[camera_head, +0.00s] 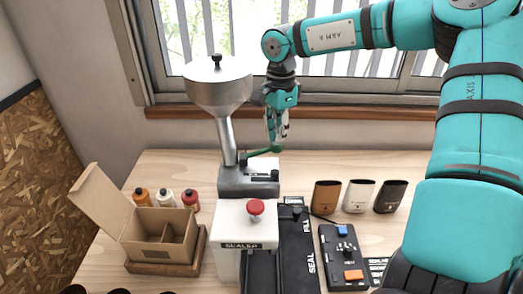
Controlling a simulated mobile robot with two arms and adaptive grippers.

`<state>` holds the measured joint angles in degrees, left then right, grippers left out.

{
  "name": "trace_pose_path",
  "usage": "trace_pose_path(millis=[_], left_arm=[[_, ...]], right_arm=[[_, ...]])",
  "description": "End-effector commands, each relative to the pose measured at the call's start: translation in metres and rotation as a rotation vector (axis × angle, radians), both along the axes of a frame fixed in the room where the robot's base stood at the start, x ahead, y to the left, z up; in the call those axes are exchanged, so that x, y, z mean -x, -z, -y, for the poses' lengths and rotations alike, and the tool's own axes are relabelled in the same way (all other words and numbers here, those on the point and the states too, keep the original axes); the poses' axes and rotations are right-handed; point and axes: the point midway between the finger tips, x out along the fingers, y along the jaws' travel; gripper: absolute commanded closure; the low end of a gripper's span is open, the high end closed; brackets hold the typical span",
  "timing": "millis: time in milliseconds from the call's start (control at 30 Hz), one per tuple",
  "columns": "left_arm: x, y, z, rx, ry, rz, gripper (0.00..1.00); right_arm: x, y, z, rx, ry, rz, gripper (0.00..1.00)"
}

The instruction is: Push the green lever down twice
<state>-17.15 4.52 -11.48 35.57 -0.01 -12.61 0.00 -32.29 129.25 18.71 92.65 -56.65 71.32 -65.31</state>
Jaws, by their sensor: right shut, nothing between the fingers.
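The green lever (264,152) sticks out from the metal base (249,180) of the grinder-like machine with a silver funnel (217,88) on top. My right gripper (277,144) points down with its fingers together and empty. Its fingertips are at the outer right end of the lever, overlapping it in the picture. I cannot tell for sure whether they touch it. The lever looks close to level, rising slightly to the right. My left gripper is not in the view.
A white sealer box (231,220) with a red knob (256,207) stands in front of the machine. A black control box (344,257) and several pouches (358,196) stand to the right. An open cardboard box (160,236) and small bottles (164,199) stand left. A window is behind.

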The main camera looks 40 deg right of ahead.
Motion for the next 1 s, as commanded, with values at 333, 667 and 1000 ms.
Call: trace_pose_path(millis=[333,667,1000], left_arm=[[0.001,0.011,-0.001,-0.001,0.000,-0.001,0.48],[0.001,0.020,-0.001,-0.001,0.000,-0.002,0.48],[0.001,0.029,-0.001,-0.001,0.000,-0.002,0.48]], right_arm=[[0.000,0.012,0.000,0.001,0.000,-0.001,1.00],[0.000,0.022,0.000,0.000,0.000,-0.001,1.00],[0.000,0.033,0.000,0.000,-0.001,-0.001,1.00]])
